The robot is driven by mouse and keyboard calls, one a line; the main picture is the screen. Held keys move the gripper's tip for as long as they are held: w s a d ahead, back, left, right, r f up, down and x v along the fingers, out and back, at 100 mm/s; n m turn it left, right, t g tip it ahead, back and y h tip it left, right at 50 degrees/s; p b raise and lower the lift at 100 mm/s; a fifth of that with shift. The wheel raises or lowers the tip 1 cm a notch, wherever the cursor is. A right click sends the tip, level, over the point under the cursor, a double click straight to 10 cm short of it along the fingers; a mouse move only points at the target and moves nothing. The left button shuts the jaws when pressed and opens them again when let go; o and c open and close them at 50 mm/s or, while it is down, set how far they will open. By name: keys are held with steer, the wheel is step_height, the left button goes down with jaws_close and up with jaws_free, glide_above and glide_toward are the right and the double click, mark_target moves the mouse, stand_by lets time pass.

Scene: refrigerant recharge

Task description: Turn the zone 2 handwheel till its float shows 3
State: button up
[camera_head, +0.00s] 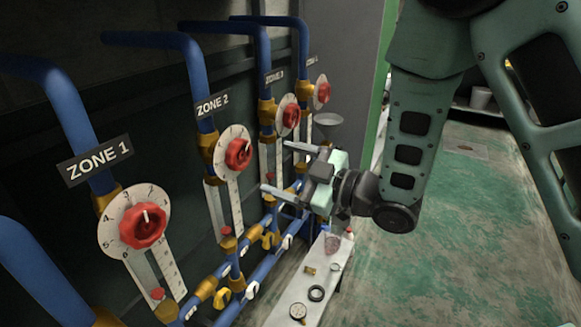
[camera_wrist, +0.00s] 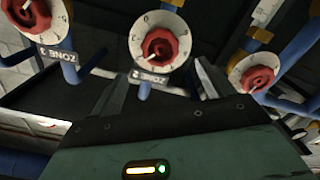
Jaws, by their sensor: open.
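The zone 2 handwheel (camera_head: 239,153) is a red knob on a white numbered dial, below the label ZONE 2 (camera_head: 212,104). Its white pointer's exact number is too small to read. The zone 2 float scale (camera_head: 233,200) hangs below the dial, with a red float (camera_head: 226,231) low on it. My gripper (camera_head: 277,169) is open and empty, to the right of the zone 2 dial and apart from it. In the wrist view a red handwheel on a white dial (camera_wrist: 160,47) shows beyond my gripper (camera_wrist: 160,88), between the two fingers.
The zone 1 handwheel (camera_head: 142,226) is at the left; the zone 3 handwheel (camera_head: 290,116) and another handwheel (camera_head: 322,93) are farther back. Blue pipes run along the wall. A narrow bench (camera_head: 281,307) with small items stands below. The green floor (camera_head: 460,240) at the right is clear.

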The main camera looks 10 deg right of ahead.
mark_target(244, 158)
steer(key=p+x, duration=0.3)
steer(key=x, duration=0.5)
steer(key=shift+w+a, duration=0.15)
steer(key=shift+a, duration=0.1)
steer(key=shift+c, duration=0.3)
steer(key=c, duration=0.9)
steer(key=shift+f+b, duration=0.15)
steer(key=shift+b, duration=0.15)
steer(key=shift+n, duration=0.5)
steer(key=shift+d+b, duration=0.1)
steer(key=shift+b, duration=0.25)
steer(key=shift+n+b, duration=0.45)
steer(key=shift+n, duration=0.35)
steer(key=shift+b, duration=0.35)
